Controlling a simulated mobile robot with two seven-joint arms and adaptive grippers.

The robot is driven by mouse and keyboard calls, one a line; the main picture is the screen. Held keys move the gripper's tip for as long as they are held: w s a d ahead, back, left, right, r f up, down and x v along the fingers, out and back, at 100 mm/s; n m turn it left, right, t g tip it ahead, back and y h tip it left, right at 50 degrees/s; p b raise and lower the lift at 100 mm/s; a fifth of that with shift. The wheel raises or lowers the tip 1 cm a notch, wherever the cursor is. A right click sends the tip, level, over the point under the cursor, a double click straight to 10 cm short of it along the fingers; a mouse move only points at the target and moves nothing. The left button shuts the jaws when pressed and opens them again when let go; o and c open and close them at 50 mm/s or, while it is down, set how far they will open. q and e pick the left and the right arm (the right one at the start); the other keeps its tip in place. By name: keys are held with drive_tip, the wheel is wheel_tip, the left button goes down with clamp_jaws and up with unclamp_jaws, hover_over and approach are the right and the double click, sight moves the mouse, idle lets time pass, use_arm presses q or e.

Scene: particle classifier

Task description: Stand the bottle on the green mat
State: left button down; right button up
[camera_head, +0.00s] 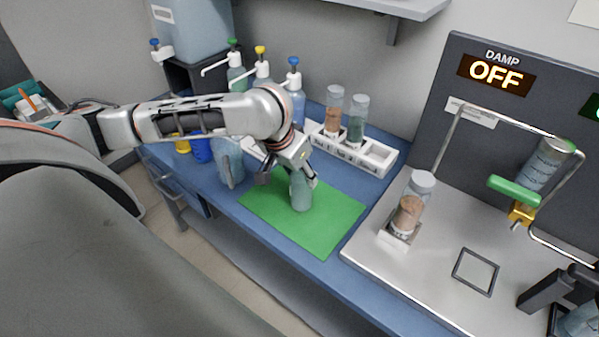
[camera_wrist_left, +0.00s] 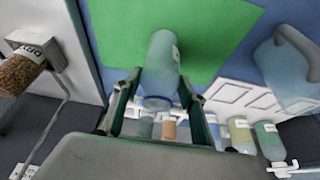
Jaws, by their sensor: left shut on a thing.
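The bottle (camera_head: 301,192) is pale blue-green and translucent. In the head view it is over the green mat (camera_head: 332,215), near the mat's middle, and looks about upright. My left gripper (camera_head: 298,178) is shut on its upper part from above. In the left wrist view the bottle (camera_wrist_left: 162,62) is between the two fingers of the left gripper (camera_wrist_left: 160,85), with the mat (camera_wrist_left: 215,25) behind it. I cannot tell whether the bottle's base touches the mat.
A blue-tinted jug (camera_head: 228,160) stands left of the mat. A white rack (camera_head: 378,158) with two jars is behind it, and pump bottles (camera_head: 263,68) stand farther back. A metal plate (camera_head: 430,265) with a jar of brown grains (camera_head: 408,212) is at the right.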

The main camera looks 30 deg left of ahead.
use_arm(q)
drive_tip(key=c, duration=1.3)
unclamp_jaws()
drive_tip(key=shift+o, duration=0.5)
use_arm(e)
drive_tip(key=shift+s+f, duration=0.1)
drive_tip(key=shift+f, duration=0.05)
drive_tip(key=shift+f, duration=0.15)
use_arm(q)
drive_tip(key=shift+s+r+p, duration=0.15)
drive_tip(key=shift+r+p, duration=0.45)
drive_tip(key=shift+s+r+p, duration=0.3)
drive_tip(key=shift+r+p, duration=0.35)
drive_tip(key=shift+p, duration=0.45)
drive_tip(key=v, duration=0.3)
drive_tip(key=shift+w, duration=0.1)
drive_tip(key=v, duration=0.6)
drive_tip(key=shift+r, duration=0.2)
use_arm(e)
drive_tip(key=shift+s+d+r+g+h, duration=0.2)
drive_tip(key=shift+s+d+r, duration=0.1)
drive_tip(key=shift+d, duration=0.15)
drive_tip(key=shift+s+d+r+g+h, duration=0.1)
drive_tip(key=shift+s+d+r+h, duration=0.15)
drive_tip(key=shift+d, duration=0.2)
